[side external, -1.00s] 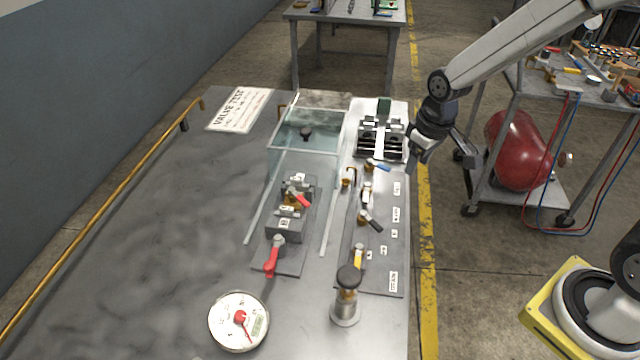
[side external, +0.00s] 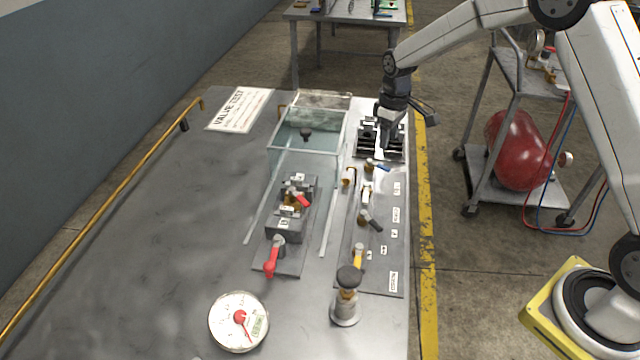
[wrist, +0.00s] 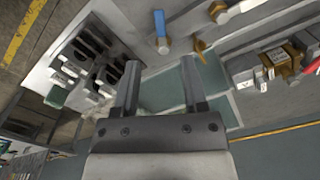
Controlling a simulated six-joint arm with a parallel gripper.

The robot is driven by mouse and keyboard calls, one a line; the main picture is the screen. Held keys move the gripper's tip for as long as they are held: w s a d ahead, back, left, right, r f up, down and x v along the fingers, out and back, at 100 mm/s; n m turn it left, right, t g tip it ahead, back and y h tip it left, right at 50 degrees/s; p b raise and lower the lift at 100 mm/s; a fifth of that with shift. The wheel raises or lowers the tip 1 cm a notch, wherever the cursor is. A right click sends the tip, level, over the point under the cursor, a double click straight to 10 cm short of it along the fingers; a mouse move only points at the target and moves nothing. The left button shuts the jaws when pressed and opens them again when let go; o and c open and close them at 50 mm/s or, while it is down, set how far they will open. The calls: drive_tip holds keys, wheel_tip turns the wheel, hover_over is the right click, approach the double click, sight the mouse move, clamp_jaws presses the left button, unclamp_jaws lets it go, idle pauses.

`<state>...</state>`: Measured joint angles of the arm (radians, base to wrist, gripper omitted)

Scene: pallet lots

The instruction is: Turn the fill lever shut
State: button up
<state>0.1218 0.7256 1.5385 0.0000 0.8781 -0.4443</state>
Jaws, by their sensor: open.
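The valve panel (side external: 385,270) on the right of the bench carries a blue lever (side external: 383,168), a black lever (side external: 376,226) and a yellow lever (side external: 358,257). Their small labels are too small to read, so I cannot tell which is the fill lever. The blue lever also shows in the wrist view (wrist: 160,28), ahead of the fingers. My gripper (side external: 387,143) is above the slotted rack at the panel's far end, beyond the blue lever. In the wrist view my gripper (wrist: 160,63) is open, its fingers apart with nothing between them.
A clear tank (side external: 305,150) stands left of the panel. A block with red levers (side external: 271,262) sits in front of it. A round gauge (side external: 225,318) and a black-topped plunger (side external: 348,275) are near the front. The slotted rack (wrist: 85,55) is close left of the fingers. The bench's left is clear.

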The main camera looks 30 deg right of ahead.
sight(384, 167)
drive_tip(key=shift+f, duration=0.1)
drive_tip(key=shift+f, duration=3.8)
clamp_jaws()
